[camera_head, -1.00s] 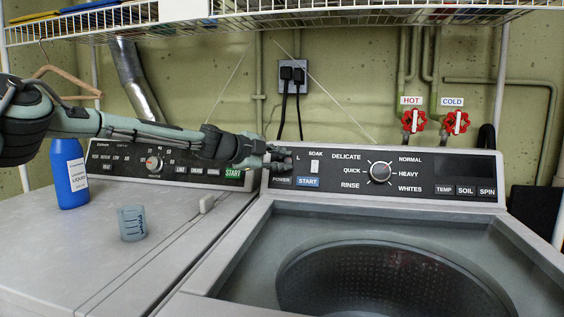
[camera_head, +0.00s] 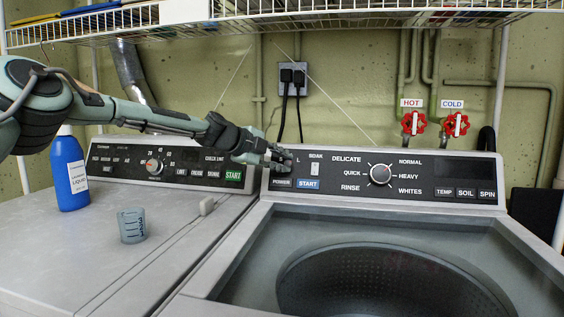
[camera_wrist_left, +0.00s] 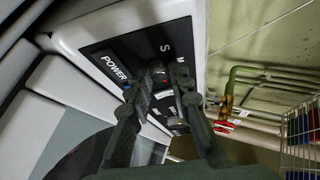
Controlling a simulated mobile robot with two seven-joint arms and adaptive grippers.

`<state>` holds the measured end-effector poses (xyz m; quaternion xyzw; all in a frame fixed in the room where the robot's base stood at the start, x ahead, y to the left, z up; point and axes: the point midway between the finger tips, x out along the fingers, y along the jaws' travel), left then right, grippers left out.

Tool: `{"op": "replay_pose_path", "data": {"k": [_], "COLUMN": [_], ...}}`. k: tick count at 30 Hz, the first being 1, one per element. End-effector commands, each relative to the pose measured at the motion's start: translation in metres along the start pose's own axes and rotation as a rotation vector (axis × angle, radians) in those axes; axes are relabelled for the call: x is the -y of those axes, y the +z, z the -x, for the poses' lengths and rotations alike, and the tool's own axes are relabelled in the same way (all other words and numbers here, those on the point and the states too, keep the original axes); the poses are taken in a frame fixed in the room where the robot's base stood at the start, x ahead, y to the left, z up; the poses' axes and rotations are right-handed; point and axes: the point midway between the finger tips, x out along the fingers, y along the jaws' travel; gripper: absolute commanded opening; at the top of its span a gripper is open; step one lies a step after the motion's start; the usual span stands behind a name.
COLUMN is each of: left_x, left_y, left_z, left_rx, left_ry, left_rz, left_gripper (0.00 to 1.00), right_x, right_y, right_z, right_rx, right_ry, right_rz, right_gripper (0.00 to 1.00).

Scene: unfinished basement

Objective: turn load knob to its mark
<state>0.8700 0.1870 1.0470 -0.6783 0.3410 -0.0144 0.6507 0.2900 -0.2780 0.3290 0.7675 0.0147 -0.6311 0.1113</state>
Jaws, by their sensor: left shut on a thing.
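The load knob (camera_wrist_left: 158,71) is a small dark knob on the washer's black panel, by the letters S and M and the word POWER in the left wrist view. A small reddish spot shows at its edge; exactly where it points is hard to tell. My left gripper (camera_wrist_left: 157,82) is shut on the knob, one finger on each side. My right gripper is not in view.
The washer panel (camera_head: 456,167) also carries a large cycle dial (camera_head: 380,173) and a white soak switch (camera_head: 315,169). On the dryer to the left stand a blue detergent bottle (camera_head: 70,175) and a measuring cup (camera_head: 132,226). A wire shelf (camera_head: 300,17) hangs above.

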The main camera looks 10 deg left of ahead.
Motion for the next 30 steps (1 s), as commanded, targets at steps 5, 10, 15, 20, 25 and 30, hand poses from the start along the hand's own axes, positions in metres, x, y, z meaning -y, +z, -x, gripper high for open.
{"op": "replay_pose_path", "data": {"k": [5,10,15,20,25,30], "left_x": [0.002,0.001,0.001,0.002,0.002,0.002], "left_y": [0.0,0.0,0.0,0.001,0.0,0.0], "left_z": [0.001,0.0,0.002,0.019,0.055,0.09], "left_rx": [0.002,0.001,0.001,0.001,0.0,0.0], "left_ry": [-0.004,-0.002,-0.002,-0.004,-0.006,-0.006], "left_rz": [0.0,0.0,0.001,0.001,0.001,0.001], "left_gripper": [0.37,0.41,0.41,0.41,0.41,0.41], "right_x": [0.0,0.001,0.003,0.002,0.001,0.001], "right_y": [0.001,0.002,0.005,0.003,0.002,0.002], "right_z": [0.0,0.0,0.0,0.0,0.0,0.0], "right_rx": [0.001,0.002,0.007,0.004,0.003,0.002], "right_ry": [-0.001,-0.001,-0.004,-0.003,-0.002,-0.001], "right_rz": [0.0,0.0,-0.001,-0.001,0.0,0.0], "right_gripper": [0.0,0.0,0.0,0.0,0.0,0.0]}}
